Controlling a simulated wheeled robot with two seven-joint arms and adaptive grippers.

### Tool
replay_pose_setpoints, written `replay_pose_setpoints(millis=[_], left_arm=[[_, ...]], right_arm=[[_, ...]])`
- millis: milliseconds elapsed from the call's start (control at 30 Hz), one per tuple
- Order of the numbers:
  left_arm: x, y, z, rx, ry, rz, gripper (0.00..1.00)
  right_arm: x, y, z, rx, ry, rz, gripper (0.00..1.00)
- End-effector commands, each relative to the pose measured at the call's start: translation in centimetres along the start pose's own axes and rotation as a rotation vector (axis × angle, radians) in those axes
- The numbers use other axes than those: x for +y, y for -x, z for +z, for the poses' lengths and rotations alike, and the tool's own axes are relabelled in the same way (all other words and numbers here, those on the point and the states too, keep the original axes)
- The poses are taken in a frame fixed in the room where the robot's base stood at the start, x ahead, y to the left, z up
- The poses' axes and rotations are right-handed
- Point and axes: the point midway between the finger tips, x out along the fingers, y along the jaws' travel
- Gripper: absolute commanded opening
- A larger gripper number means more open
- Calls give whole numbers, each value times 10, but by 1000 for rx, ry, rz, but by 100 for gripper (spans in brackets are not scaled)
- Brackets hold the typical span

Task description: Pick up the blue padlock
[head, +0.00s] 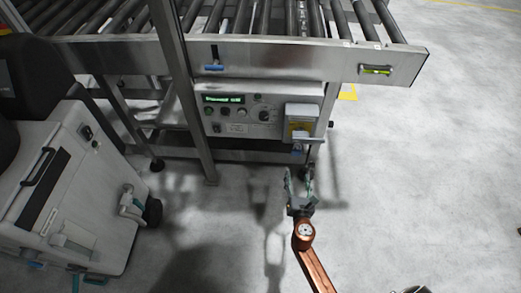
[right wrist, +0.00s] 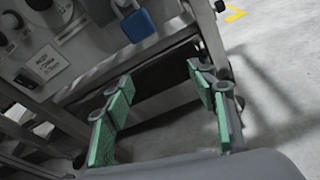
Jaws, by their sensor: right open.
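The blue padlock (right wrist: 137,25) hangs below the control panel's right end, at the top of the right wrist view. It shows as a tiny blue spot in the head view (head: 297,151), just above my right gripper. My right gripper (head: 299,178) is open and empty, with its fingers pointing at the panel's lower right corner. In the right wrist view its green-padded fingers (right wrist: 160,88) are spread, with the padlock beyond and above the gap between them, apart from both. My left gripper is not in view.
The control panel (head: 245,115) is mounted under a roller conveyor (head: 270,60) with a metal frame. A grey switch box (head: 302,115) with a yellow part sits at its right. A white machine (head: 75,190) stands at left. The floor at right is clear.

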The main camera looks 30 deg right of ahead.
Motion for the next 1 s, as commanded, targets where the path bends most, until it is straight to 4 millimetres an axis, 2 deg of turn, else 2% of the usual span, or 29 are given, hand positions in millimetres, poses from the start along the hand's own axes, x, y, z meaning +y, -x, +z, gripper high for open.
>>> replay_pose_setpoints(millis=[133,300,567,767,900,1000], left_arm=[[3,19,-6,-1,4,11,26],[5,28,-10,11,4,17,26],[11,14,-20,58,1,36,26],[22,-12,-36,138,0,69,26],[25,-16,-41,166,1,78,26],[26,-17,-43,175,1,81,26]], right_arm=[[10,-5,36,-124,186,-13,52],[16,-10,58,-175,258,-23,52],[18,-36,62,-175,257,-23,52],[22,-64,59,-172,256,-21,52],[21,-78,64,-173,257,-22,52],[21,-81,66,-173,257,-22,52]])
